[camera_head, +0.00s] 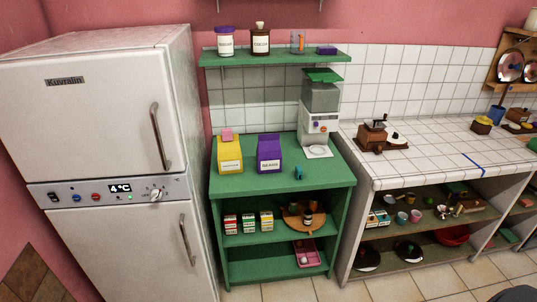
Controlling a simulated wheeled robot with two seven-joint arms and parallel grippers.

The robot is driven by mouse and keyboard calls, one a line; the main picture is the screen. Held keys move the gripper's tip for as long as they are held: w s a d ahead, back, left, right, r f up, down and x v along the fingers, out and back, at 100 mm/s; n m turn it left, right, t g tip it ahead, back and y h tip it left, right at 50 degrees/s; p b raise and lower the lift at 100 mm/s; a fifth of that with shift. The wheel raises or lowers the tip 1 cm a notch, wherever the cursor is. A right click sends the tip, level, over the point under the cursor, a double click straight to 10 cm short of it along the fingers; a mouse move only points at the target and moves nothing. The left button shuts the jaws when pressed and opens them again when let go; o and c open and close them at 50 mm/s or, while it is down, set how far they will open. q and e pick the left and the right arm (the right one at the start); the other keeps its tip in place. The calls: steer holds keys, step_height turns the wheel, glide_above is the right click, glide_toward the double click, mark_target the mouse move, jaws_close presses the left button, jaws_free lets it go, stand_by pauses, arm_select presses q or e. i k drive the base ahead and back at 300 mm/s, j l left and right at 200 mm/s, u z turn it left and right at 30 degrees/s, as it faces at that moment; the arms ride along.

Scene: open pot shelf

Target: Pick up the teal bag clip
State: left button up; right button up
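A small teal object that looks like the bag clip (299,173) lies on the green cabinet top (265,186), toward the right and front of it. It is small in this view, so its exact shape is hard to tell. It sits apart from the purple bag (269,153), to its right. Neither of my grippers shows in the head view.
A yellow bag (230,155) with a pink piece on top stands left of the purple bag. A white dispenser machine (319,110) stands behind the clip to the right. A green wall shelf (277,59) hangs above. A fridge (100,140) rises on the left.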

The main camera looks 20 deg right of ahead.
mark_target(299, 171)
steer(key=i+j+z, duration=0.45)
steer(key=j, duration=0.25)
steer(key=i+j+z, duration=0.25)
steer(key=i+j, duration=0.1)
steer(key=j, duration=0.1)
